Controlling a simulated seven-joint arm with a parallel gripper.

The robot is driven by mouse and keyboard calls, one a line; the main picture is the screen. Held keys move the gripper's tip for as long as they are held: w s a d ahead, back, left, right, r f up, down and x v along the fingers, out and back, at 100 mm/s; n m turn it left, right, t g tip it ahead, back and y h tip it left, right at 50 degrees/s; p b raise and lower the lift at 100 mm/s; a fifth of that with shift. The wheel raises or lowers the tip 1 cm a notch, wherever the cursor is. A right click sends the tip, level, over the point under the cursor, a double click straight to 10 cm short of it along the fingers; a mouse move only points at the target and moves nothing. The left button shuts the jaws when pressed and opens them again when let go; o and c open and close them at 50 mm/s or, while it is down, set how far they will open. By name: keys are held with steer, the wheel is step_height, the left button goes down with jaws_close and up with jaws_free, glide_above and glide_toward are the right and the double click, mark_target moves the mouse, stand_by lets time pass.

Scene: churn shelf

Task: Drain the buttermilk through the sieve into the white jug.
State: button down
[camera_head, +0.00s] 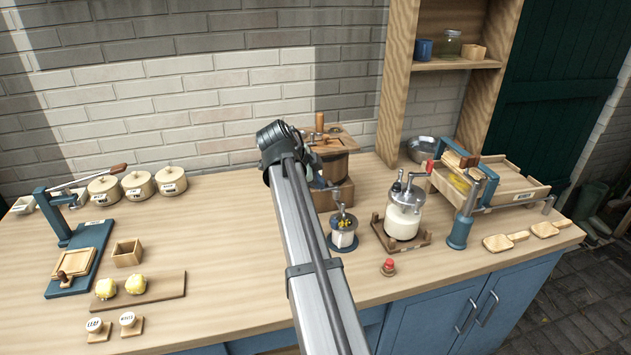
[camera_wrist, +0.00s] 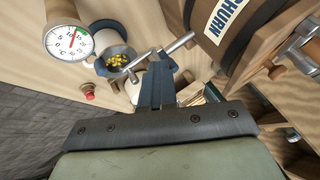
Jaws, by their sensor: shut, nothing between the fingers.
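The wooden churn (camera_head: 334,170) stands at the back middle of the bench, partly hidden by my arm. Its dark barrel with the CHURN label (camera_wrist: 232,28) fills the upper right of the wrist view. The sieve (camera_wrist: 117,60) holds yellow grains and sits over the white jug (camera_head: 342,239), in front of the churn. My gripper (camera_wrist: 160,62) is shut and empty, its fingertips close to a metal rod (camera_wrist: 181,44) beside the churn. I cannot tell whether they touch. In the head view my gripper is mostly hidden behind my arm.
A glass jar with a crank (camera_head: 403,216) stands right of the jug. A red-topped piece (camera_head: 388,267) lies near the front edge. A butter board (camera_head: 158,290) and blue press (camera_head: 78,250) are left. A round dial (camera_wrist: 70,42) shows near the sieve.

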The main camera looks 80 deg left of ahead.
steer(key=shift+w+a+r, duration=0.1)
steer(key=shift+w+a, duration=0.15)
steer(key=shift+w, duration=0.6)
steer(key=s+d+r, duration=0.6)
steer(key=s+r, duration=0.2)
steer(key=shift+s+d, duration=0.2)
steer(key=shift+s, duration=0.2)
